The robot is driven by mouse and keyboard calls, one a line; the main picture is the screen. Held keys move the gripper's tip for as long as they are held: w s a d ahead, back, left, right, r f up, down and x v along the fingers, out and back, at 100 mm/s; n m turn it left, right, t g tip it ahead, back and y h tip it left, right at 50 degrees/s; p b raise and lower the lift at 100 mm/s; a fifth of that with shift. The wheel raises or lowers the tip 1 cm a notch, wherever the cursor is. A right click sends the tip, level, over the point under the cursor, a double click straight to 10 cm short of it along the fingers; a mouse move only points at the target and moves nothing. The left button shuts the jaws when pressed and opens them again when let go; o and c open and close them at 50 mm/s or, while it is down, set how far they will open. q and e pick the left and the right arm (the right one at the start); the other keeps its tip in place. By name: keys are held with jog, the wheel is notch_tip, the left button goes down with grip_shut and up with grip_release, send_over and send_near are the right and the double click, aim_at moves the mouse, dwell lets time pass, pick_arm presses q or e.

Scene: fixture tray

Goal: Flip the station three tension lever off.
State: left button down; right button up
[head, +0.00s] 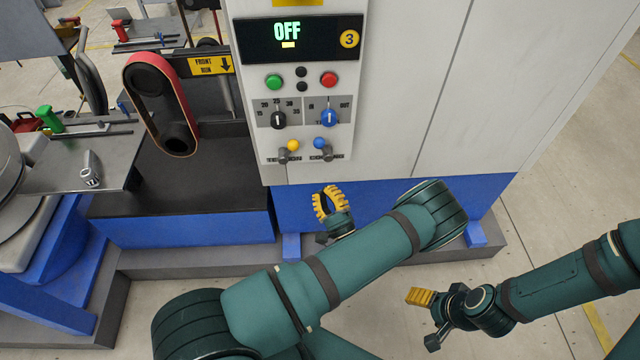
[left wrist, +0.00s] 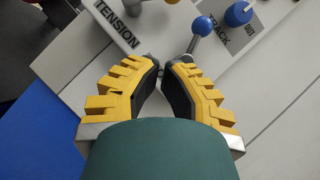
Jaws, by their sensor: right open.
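The station three tension lever (head: 292,146) has a yellow ball knob and sits low on the control panel, above a partly readable label. My left gripper (head: 328,204) is below the panel, apart from the lever. In the left wrist view its yellow fingers (left wrist: 162,62) curve together with tips nearly meeting and nothing between them. My right gripper (head: 420,298) is open, low at right, far from the panel.
The blue-knobbed track lever (head: 320,143) stands close to the right of the tension lever and also shows in the left wrist view (left wrist: 203,25). Above are dials and green and red buttons. The display (head: 288,38) reads OFF beside a 3. A belt unit (head: 160,105) stands left.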

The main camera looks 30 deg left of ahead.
aim_at(288, 150)
pick_arm(q)
jog(key=shift+w+a+r, duration=0.55)
jog(key=shift+a+r, duration=0.5)
jog(key=shift+a, duration=0.4)
jog(key=shift+w+a+r, duration=0.6)
jog(key=shift+a+r, duration=0.45)
jog(key=shift+a, duration=0.4)
jog(key=shift+w+a+r, duration=0.55)
jog(key=shift+a+r, duration=0.5)
jog(key=shift+a, duration=0.4)
jog(key=shift+a+r+n+g+p, duration=0.1)
jog(key=shift+r+n+g+p, duration=0.25)
jog(key=shift+n+g+p, duration=0.5)
